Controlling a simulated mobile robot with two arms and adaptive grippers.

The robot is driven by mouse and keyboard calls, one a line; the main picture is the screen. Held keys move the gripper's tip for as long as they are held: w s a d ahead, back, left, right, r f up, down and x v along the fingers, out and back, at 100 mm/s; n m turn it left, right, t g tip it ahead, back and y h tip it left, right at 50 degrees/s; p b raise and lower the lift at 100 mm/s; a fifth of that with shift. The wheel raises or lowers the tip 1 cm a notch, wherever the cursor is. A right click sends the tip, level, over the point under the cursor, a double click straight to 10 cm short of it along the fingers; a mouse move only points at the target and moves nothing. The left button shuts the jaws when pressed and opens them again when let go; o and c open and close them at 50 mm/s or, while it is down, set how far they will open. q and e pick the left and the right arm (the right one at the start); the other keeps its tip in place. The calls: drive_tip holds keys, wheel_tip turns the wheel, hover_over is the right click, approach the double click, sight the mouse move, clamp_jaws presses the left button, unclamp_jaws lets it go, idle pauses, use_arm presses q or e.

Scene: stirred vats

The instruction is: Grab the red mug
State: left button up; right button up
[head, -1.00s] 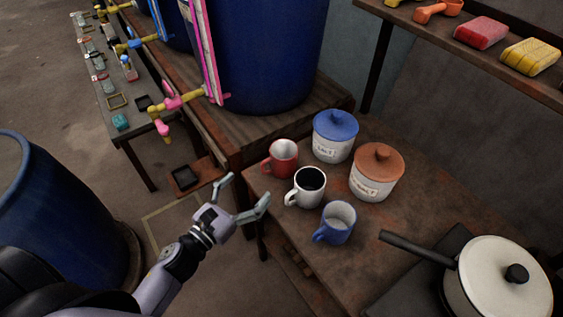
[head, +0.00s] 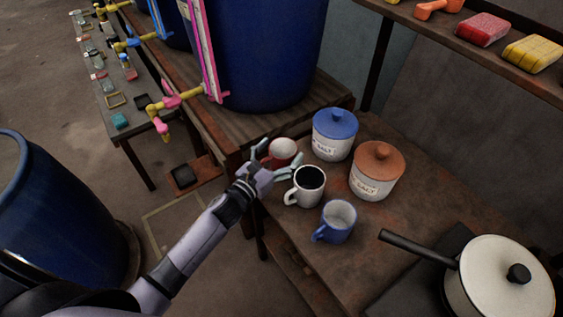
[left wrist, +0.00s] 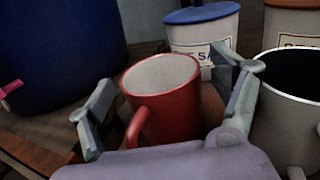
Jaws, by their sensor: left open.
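The red mug (head: 282,150) stands upright on the wooden table, at its back left corner, with a pale inside. In the left wrist view the red mug (left wrist: 168,98) sits between the two fingers, its handle towards my palm. My left gripper (head: 274,158) is open, with one finger on each side of the mug; it also shows in the left wrist view (left wrist: 165,110). I cannot tell whether the fingers touch the mug. In the head view the gripper hides the mug's lower front. My right gripper is not in view.
A white mug with dark contents (head: 308,184) stands close by the right finger. A blue mug (head: 337,220), a blue-lidded jar (head: 334,138), a brown-lidded jar (head: 376,172) and a pan (head: 497,285) share the table. A blue vat (head: 265,50) stands behind.

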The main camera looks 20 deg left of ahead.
use_arm(q)
drive_tip(key=shift+w+d, duration=0.15)
drive_tip(key=shift+w, duration=0.35)
drive_tip(key=c, duration=1.3)
